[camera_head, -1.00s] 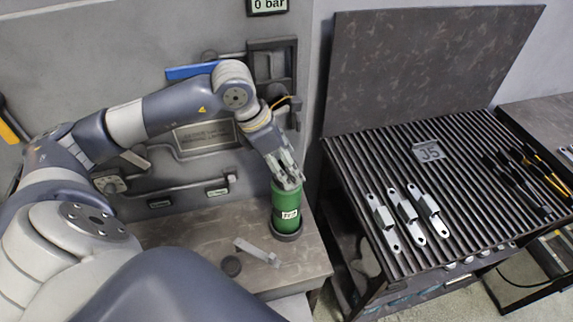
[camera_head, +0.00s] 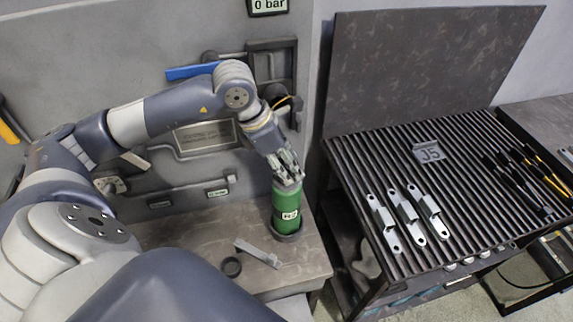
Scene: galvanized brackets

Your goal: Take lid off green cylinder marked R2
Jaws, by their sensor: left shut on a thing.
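The green cylinder (camera_head: 287,208) stands upright in a dark round holder (camera_head: 287,237) on the bench near its right edge. My left gripper (camera_head: 289,182) comes down from above and is shut on the lid at the cylinder's top. The fingers hide most of the lid, and I see no clear gap between lid and cylinder. My right gripper is not in view.
A wall panel with fittings stands behind. To the right, a slatted table (camera_head: 365,160) holds metal brackets (camera_head: 405,214) and dark tools (camera_head: 522,180).

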